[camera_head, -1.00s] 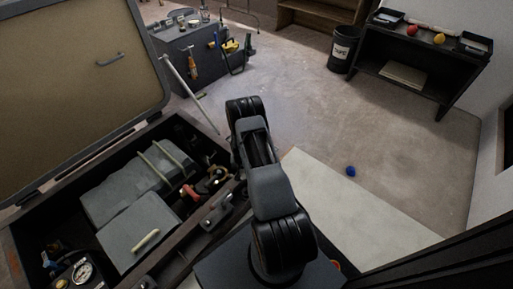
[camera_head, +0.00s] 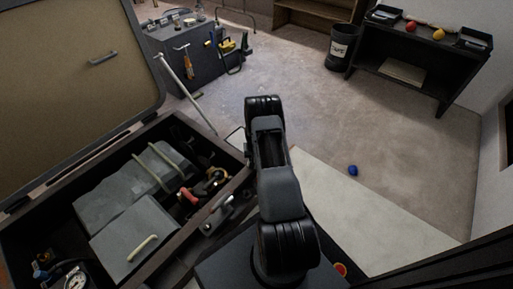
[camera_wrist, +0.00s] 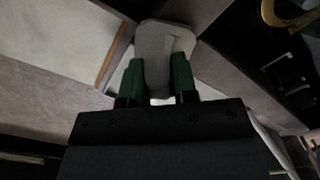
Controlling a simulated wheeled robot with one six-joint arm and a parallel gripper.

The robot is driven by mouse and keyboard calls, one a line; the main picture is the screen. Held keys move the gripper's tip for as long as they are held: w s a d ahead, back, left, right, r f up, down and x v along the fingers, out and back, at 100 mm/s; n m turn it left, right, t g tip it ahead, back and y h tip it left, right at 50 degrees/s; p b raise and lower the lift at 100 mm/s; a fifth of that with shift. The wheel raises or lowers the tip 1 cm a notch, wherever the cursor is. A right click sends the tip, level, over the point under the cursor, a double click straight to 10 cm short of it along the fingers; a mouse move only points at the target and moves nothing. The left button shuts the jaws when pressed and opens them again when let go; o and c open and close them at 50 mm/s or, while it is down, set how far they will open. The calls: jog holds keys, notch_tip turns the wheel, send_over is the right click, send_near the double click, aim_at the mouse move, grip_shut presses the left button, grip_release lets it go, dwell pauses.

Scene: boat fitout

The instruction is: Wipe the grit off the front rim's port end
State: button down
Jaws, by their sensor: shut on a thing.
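My gripper (camera_wrist: 158,80) has green fingers, shut on a pale grey, round-cornered flat wiping pad (camera_wrist: 158,38) in the wrist view. The pad sticks out beyond the fingertips, with part of it hidden between them. In the head view my arm hides the gripper. The front rim (camera_head: 188,234) is the dark near edge of the open locker, left of my arm. A dark edge with a metal fitting (camera_wrist: 285,72) lies right of the pad in the wrist view. I cannot tell whether the pad touches anything. I cannot make out any grit.
The locker's raised lid (camera_head: 75,85) stands at left. Inside are grey boxes (camera_head: 135,236), a gauge (camera_head: 76,281) and a red-handled valve (camera_head: 190,195). A tool cabinet (camera_head: 190,65), black bucket (camera_head: 341,48) and dark bench (camera_head: 420,70) stand behind. A blue object (camera_head: 353,170) lies on open floor.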

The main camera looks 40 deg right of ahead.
jog(key=shift+w+d+f, duration=0.1)
jog(key=shift+d, duration=0.35)
notch_tip(320, 180, up, 3)
jog(key=shift+f+p, duration=0.1)
jog(key=shift+p, duration=0.5)
jog(key=shift+r+p, duration=1.85)
jog(key=shift+r, duration=0.95)
